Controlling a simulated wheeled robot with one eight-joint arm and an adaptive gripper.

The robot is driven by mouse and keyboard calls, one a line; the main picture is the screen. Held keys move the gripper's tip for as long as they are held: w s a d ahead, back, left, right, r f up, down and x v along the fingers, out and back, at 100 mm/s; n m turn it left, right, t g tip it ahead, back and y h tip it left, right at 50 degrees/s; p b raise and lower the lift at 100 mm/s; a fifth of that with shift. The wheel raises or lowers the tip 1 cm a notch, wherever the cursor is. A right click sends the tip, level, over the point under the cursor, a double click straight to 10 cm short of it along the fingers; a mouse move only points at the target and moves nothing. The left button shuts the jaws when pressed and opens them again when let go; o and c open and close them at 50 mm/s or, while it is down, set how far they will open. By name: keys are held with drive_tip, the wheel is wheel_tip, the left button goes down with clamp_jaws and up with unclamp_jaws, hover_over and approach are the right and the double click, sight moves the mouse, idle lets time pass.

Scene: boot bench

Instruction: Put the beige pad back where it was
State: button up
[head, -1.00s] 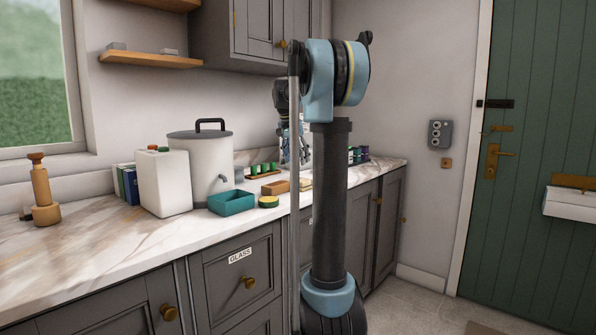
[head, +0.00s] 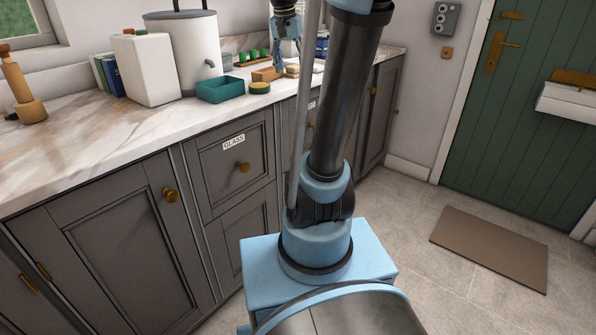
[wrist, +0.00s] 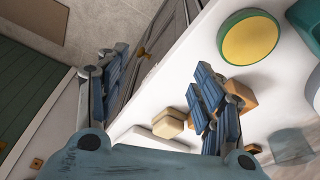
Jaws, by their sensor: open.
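The beige pad (wrist: 168,124) lies on the white counter in the wrist view, between my two fingers as seen from above. It also shows small in the head view (head: 292,70), beside a brown block (head: 268,74). My gripper (wrist: 155,90) is open and empty, its blue fingers spread wide. In the head view my gripper (head: 288,45) hangs pointing down above the counter, over the pad and block area. The right finger partly covers the brown block (wrist: 240,95) in the wrist view.
A round green-and-yellow pad (head: 260,88) and a teal tray (head: 220,90) sit to the left. A white canister (head: 185,45) and a white box (head: 145,70) stand behind them. A flat white piece (wrist: 155,142) lies near the beige pad. The counter's front edge is close by.

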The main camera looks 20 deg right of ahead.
drive_tip(key=s+a+f+n+y, duration=0.1)
drive_tip(key=s+a+f+n, duration=0.1)
drive_tip(key=s+f, duration=1)
drive_tip(key=s+a+f+n, duration=0.2)
drive_tip(key=s+f+n, duration=0.3)
drive_tip(key=s+f, duration=0.8)
drive_tip(key=shift+s+y, duration=0.4)
drive_tip(key=shift+s, duration=0.05)
